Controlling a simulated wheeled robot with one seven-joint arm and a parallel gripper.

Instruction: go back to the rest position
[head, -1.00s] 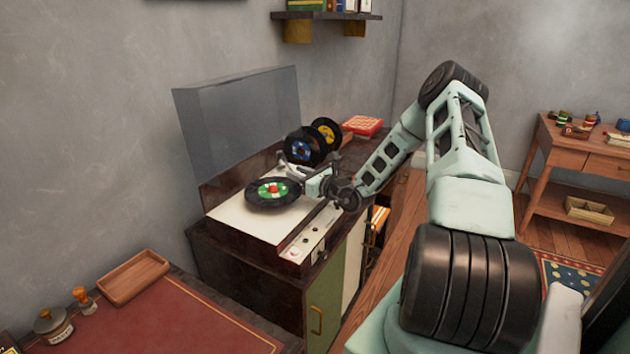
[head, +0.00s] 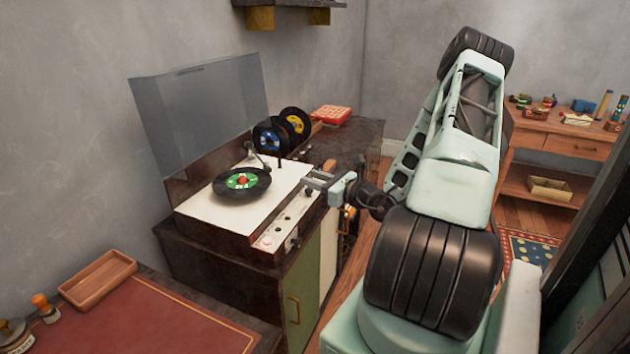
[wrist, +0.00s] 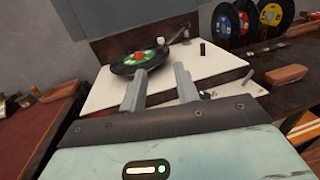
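My gripper (head: 312,182) is at the right front edge of the record player (head: 200,212), above its control strip. Its two grey fingers stand apart with nothing between them, as the wrist view (wrist: 159,90) also shows. A black record with a green and red label (head: 228,187) lies on the player's white top, left of my gripper and apart from it. The record also shows beyond the fingers in the wrist view (wrist: 122,68). The player's clear lid (head: 205,110) stands raised behind.
Upright records with blue (head: 271,137) and yellow (head: 294,122) labels stand behind the player, near a red box (head: 330,114). A desk with a red top (head: 150,315) and a wooden tray (head: 97,279) is at the lower left. A wooden side table (head: 560,142) stands at the right.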

